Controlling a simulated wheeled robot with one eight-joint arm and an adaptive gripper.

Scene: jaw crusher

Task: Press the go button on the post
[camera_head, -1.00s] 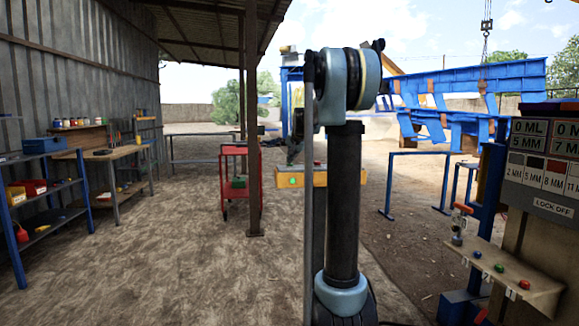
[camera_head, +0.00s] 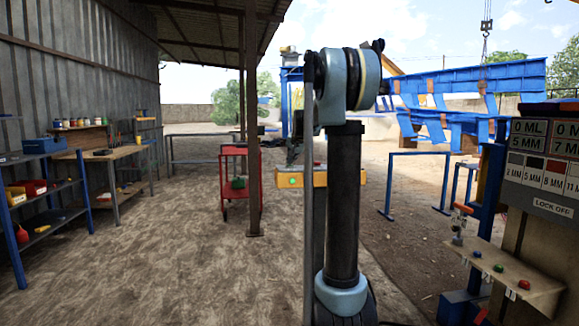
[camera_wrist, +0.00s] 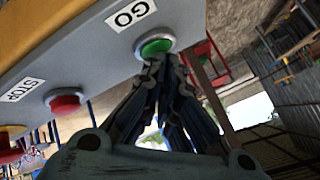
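The green go button (camera_wrist: 155,46) sits in a metal ring on the grey panel face of a yellow box, beside a GO label (camera_wrist: 130,15). In the head view, the green button (camera_head: 293,181) shows on the yellow box (camera_head: 322,178), partly behind my arm. My gripper (camera_wrist: 162,62) is shut and empty, its fingertips together at the green button's edge and overlapping it in the wrist view. I cannot tell whether they touch it. In the head view, my gripper (camera_head: 294,152) is a dark shape just above the box, partly hidden by my arm.
A red STOP button (camera_wrist: 65,100) lies left of the green one on the same panel. A red cart (camera_head: 233,183) stands left of a brown roof post (camera_head: 254,130). A control shelf (camera_head: 505,272) with coloured buttons is at the right. Open ground lies left of my arm.

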